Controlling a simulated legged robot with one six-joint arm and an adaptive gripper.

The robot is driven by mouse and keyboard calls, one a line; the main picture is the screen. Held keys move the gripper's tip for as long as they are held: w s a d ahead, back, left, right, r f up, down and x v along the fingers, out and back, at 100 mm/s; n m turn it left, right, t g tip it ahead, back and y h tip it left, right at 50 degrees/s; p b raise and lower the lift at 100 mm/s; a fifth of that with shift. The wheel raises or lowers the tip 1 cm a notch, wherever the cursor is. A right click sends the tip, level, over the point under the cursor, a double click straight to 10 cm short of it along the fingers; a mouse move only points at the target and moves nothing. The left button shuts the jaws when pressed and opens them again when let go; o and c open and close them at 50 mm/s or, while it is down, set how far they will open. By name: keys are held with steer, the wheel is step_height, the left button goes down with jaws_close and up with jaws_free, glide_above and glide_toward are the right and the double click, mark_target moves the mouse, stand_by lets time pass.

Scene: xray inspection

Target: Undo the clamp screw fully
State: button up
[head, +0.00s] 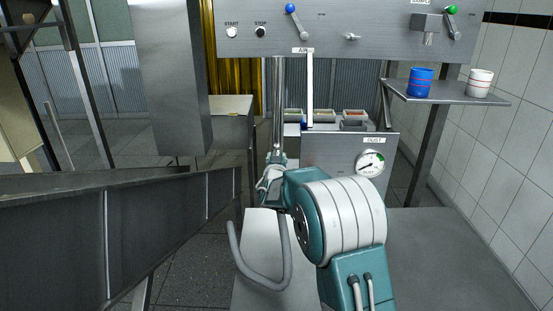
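I cannot pick out the clamp screw with certainty. A small metal fitting with a short crossbar (352,37) sits on the grey control panel (330,18), but I cannot tell whether it is the screw. My teal and white arm reaches forward from the bottom middle. The far end of my arm, where my gripper (275,168) sits, is small and partly covered by my own links. Its fingers cannot be made out. It appears near the lower end of an upright metal rod (278,100), and I cannot tell whether they touch.
The panel has a blue-knobbed lever (297,20) and a green-knobbed lever (452,20). A grey box with a dial (370,163) stands ahead. A blue cup (421,81) and a white cup (479,83) stand on the right shelf (445,94). A dark metal chute (110,225) fills the left.

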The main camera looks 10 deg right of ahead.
steer(key=v, duration=1.2)
steer(key=shift+a+f, duration=0.1)
